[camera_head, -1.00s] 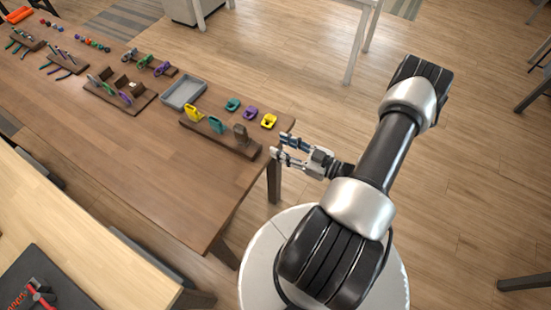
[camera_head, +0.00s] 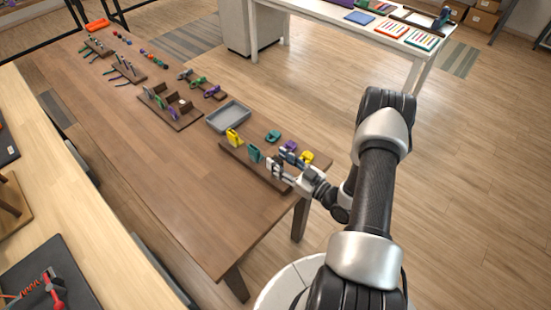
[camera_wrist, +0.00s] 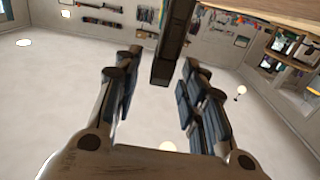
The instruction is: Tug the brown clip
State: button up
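The brown clip (camera_wrist: 170,62) shows in the wrist view as a dark upright bar between my two spread fingers. Gaps show on both sides, so the fingers look apart from it. In the head view my gripper (camera_head: 282,172) is at the near right end of the dark wooden rack (camera_head: 233,151), where the brown clip stands. The fingers largely cover the clip there. My gripper is open. Whether the clip's tip lies fully between the fingertips is hard to tell.
A yellow clip (camera_head: 234,138) and a teal clip (camera_head: 254,153) stand in the same rack. Behind it lie teal (camera_head: 272,136), purple (camera_head: 290,146) and yellow (camera_head: 306,157) pieces, close to my gripper. A grey tray (camera_head: 229,115) is farther left. The near tabletop is clear.

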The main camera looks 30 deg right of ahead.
jog(key=shift+x, duration=1.1)
jog(key=shift+c, duration=0.4)
grip_shut()
